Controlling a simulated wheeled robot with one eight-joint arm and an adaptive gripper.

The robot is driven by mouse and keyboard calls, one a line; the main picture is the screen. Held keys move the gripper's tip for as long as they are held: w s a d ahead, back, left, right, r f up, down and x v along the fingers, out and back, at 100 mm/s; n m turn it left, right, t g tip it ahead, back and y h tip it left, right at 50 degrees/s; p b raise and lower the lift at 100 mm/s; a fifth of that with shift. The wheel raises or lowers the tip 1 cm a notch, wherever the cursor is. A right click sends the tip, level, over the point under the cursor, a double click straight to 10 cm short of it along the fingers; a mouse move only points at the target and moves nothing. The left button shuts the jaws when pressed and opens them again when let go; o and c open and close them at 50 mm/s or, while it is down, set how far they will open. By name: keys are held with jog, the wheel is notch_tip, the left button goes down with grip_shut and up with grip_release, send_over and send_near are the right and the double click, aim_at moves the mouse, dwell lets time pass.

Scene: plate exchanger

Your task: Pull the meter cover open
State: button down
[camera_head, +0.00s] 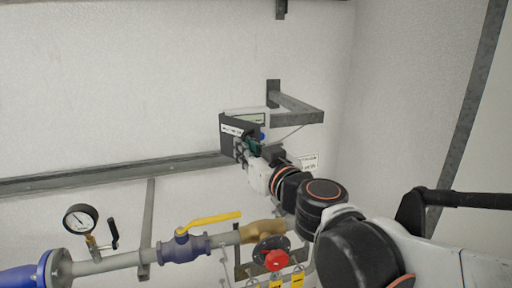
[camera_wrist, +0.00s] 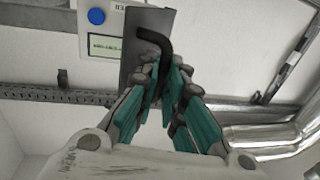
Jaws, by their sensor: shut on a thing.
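The meter (camera_head: 245,116) is a pale box on the wall. Its dark grey cover (camera_head: 231,127) stands in front of it in the head view and bears a white label. In the wrist view the cover (camera_wrist: 134,50) is a grey panel with a bent black handle (camera_wrist: 153,37). The meter's screen (camera_wrist: 103,45) and blue button (camera_wrist: 96,16) show uncovered to the left of the panel. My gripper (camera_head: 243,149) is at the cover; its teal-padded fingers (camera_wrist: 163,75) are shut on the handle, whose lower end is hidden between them.
A grey bracket (camera_head: 298,112) juts from the wall right of the meter, close to my gripper. A metal rail (camera_head: 120,174) runs left. Below are pipes with a yellow-lever valve (camera_head: 210,220), a gauge (camera_head: 80,219) and a red knob (camera_head: 277,260).

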jog(key=s+a+m+t+h+b, duration=0.1)
jog(key=a+m+h, duration=0.2)
jog(key=a, duration=0.4)
jog(key=shift+s+a+t+h+b, duration=0.15)
jog(key=shift+a+t+h+b, duration=0.25)
jog(key=shift+h, duration=0.4)
jog(key=shift+r, duration=0.1)
jog(key=c, duration=1.8)
grip_release()
jog(key=shift+o, duration=0.5)
jog(key=shift+s, duration=0.15)
